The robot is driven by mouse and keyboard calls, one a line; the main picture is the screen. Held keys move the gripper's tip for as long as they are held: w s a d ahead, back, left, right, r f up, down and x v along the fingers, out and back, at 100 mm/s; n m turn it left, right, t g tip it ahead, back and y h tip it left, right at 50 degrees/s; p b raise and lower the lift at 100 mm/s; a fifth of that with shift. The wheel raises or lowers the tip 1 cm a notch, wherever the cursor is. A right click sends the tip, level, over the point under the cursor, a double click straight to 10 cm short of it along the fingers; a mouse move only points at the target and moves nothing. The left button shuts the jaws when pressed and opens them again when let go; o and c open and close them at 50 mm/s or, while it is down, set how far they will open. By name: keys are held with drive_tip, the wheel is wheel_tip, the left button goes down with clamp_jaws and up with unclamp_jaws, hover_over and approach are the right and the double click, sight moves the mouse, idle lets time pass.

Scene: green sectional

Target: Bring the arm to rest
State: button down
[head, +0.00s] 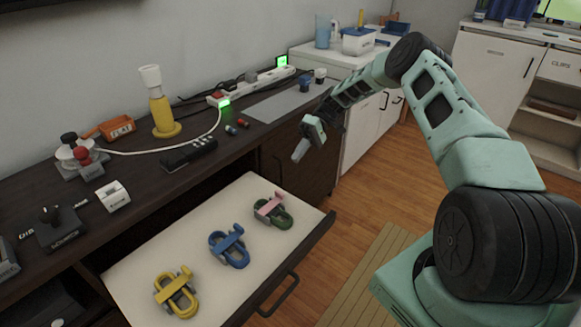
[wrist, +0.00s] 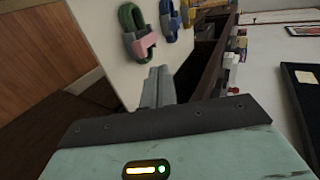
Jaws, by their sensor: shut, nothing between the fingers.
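My arm, mint green with black joints, reaches from the right side of the head view toward the dark desk. My gripper (head: 300,151) is shut and empty, its fingers pointing down in the air beside the desk's right end, beyond the open drawer. In the wrist view the shut fingers (wrist: 158,86) point toward the drawer, near a green padlock-like piece with a pink bar (wrist: 137,36). The fingers appear apart from it.
The open drawer (head: 226,279) holds a yellow clamp (head: 176,291), a blue clamp (head: 229,248) and a green-and-pink one (head: 272,210). Wooden floor (head: 352,215) lies clear below my arm.

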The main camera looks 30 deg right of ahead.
drive_tip(key=shift+w+d+r, duration=0.2)
drive_tip(key=shift+w+d, duration=0.05)
drive_tip(key=shift+d, duration=0.45)
drive_tip(key=shift+w+d+r, duration=0.2)
drive_tip(key=shift+d, duration=0.45)
drive_tip(key=s+a+r+n+g+h, duration=0.1)
drive_tip(key=a+r+h, duration=0.1)
drive_tip(key=a+r, duration=0.35)
drive_tip(key=a+r+h, duration=0.1)
drive_tip(key=a+r, duration=0.1)
drive_tip(key=a, duration=0.6)
drive_tip(key=s+a+r+n+h, duration=0.2)
drive_tip(key=s+a+r+h, duration=0.35)
drive_tip(key=s+a, duration=0.7)
drive_tip(key=s+a+r+n+t+h, duration=0.1)
drive_tip(key=s+a+r+t, duration=0.15)
drive_tip(key=s, duration=0.95)
drive_tip(key=s+a+r+t+h, duration=0.1)
drive_tip(key=s+t, duration=0.2)
drive_tip(key=s, duration=0.8)
wheel_tip(320, 180, up, 12)
drive_tip(key=p, duration=1.1)
drive_tip(key=shift+w+a+g+p, duration=0.15)
drive_tip(key=shift+g+p, duration=0.2)
drive_tip(key=shift+p, duration=0.05)
